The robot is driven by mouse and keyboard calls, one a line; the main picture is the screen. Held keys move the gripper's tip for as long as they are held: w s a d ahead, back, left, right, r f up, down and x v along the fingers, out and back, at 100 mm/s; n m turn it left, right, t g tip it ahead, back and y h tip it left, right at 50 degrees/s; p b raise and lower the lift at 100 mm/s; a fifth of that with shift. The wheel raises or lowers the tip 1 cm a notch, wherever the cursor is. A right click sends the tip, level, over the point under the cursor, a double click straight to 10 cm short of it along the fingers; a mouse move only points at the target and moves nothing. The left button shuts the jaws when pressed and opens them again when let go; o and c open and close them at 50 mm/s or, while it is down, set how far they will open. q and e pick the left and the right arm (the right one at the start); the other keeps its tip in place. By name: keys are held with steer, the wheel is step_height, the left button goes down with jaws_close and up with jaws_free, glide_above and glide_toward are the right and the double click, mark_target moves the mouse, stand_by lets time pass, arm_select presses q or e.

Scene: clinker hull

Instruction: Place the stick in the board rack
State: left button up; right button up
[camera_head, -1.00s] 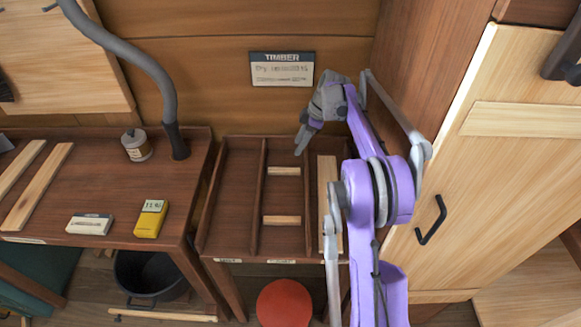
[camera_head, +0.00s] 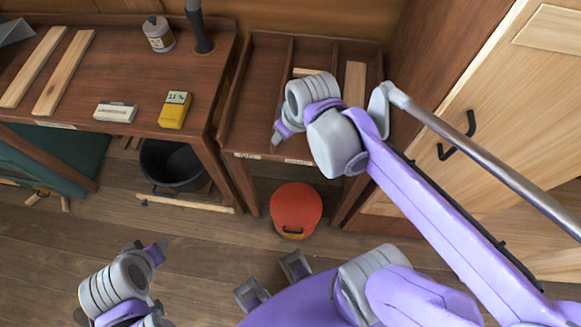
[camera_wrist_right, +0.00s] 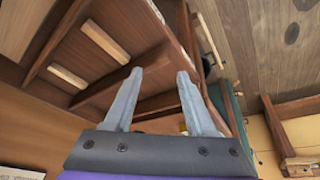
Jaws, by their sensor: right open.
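The dark wooden board rack (camera_head: 233,95) stands open-topped between the bench and the cabinet, with dividers making long compartments. A short light stick (camera_head: 305,73) lies across its middle compartment. The right wrist view shows two such sticks there, one (camera_wrist_right: 103,42) and another (camera_wrist_right: 67,76). A longer light board (camera_head: 354,84) lies in the right compartment. My right gripper (camera_head: 277,138) is over the rack's front edge, and in the right wrist view its fingers (camera_wrist_right: 165,76) are apart with nothing between them. My left gripper (camera_head: 160,248) is low at left over the floor; its jaws are unclear.
The bench (camera_head: 140,75) at left holds two long light boards, one (camera_head: 63,72) nearer the middle, plus a jar (camera_head: 158,36), a yellow box (camera_head: 175,110) and a white box (camera_head: 116,112). A black bucket (camera_head: 172,165) and red container (camera_head: 296,208) stand on the floor below.

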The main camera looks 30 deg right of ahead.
steer(key=s+a+f+m+t, duration=0.1)
steer(key=s+a+f+m, duration=0.1)
steer(key=s, duration=0.5)
step_height(320, 180, down, 2)
steer(key=shift+s+a+f, duration=0.15)
steer(key=shift+a+f, duration=0.1)
steer(key=shift+a, duration=0.4)
